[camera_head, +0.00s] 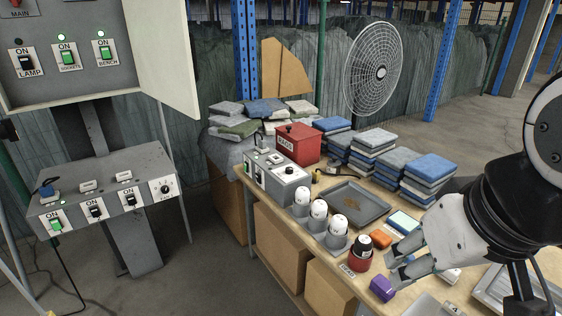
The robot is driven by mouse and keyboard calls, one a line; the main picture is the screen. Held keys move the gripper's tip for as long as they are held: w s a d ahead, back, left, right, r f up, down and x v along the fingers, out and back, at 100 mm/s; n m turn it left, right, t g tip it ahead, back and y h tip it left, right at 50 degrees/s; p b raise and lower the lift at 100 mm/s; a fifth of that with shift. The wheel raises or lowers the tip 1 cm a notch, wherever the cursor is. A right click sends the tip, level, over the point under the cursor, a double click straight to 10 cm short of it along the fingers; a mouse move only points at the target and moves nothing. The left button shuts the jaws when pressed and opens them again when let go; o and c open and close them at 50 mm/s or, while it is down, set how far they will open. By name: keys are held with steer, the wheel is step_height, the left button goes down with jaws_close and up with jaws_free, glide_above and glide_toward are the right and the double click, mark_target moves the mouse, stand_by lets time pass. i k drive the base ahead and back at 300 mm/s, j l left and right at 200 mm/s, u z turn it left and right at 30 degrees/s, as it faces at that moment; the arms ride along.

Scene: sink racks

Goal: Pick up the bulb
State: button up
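Three white, bulb-like domes stand upright in a row of grey cup-shaped holders on the table: a far one (301,196), a middle one (319,209) and a near one (338,224). A dark-and-white piece (363,243) sits in a red holder (359,260) nearer my gripper. I cannot tell which of these is the bulb meant. My gripper (391,267) is at the right, over the near part of the table. Its two pale fingers are apart, with nothing seen between them. Its fingertips are just right of the red holder and apart from the row of white domes.
A purple block (382,289) lies below the fingertips, with an orange block (381,240) behind. A grey tray (350,204), red box (297,145), switch box (277,178) and folded-cloth stacks (428,172) crowd the table.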

mark_target(302, 194)
steer(key=i+j+z, duration=0.1)
steer(key=i+j, duration=0.45)
steer(key=j, duration=0.15)
steer(key=i+j+z, duration=0.15)
steer(key=i+j, duration=0.35)
steer(key=j, duration=0.25)
steer(key=i+j+z, duration=0.15)
steer(key=j+z, duration=0.15)
steer(key=z, duration=0.3)
steer(key=i+j+z, duration=0.1)
steer(key=z, duration=0.4)
